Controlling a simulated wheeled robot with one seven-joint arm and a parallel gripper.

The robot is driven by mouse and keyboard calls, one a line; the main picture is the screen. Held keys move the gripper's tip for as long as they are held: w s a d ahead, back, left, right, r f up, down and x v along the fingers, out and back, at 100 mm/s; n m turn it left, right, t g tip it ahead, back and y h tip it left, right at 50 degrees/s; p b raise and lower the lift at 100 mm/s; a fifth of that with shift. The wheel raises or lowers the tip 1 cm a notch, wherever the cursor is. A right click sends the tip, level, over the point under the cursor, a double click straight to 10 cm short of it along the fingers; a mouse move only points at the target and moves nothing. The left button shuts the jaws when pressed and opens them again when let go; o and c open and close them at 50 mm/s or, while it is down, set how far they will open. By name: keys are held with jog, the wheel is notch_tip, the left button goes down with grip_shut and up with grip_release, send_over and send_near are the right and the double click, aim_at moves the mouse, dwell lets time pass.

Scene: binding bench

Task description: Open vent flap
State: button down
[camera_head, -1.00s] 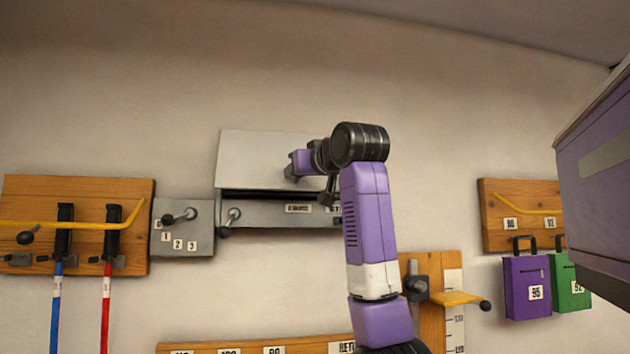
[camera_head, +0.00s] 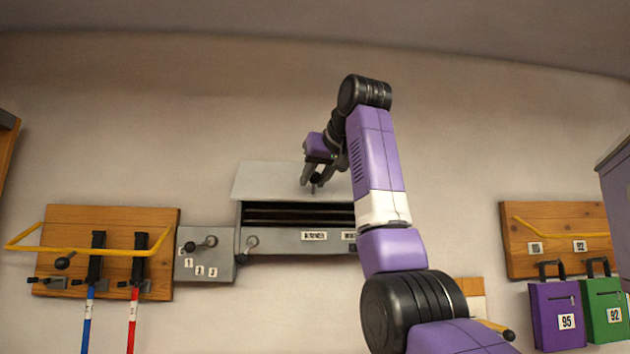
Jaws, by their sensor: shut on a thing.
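The grey vent box (camera_head: 285,242) is on the wall, left of my arm. Its light grey flap (camera_head: 265,181) is swung up, and a dark slatted opening (camera_head: 270,215) shows below it. My gripper (camera_head: 314,186) is at the flap's front, right of its middle. Its fingers are shut on a small dark knob or handle there, which they largely hide. The right end of the flap and box is hidden behind my arm. A lever with a black knob (camera_head: 242,257) sticks out at the box's lower left.
A grey panel (camera_head: 205,262) with a black-knobbed lever and number labels adjoins the box on the left. Wooden boards with yellow bars hang at left (camera_head: 60,225) and right (camera_head: 530,250). The wall above the flap is clear.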

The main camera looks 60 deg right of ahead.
jog(key=shift+r, duration=0.15)
jog(key=c, duration=1.1)
grip_release()
jog(key=b+v, duration=0.2)
jog(key=v, duration=0.5)
jog(key=shift+s+a+b, duration=0.2)
jog(key=shift+s+b, duration=0.05)
jog(key=shift+b, duration=0.15)
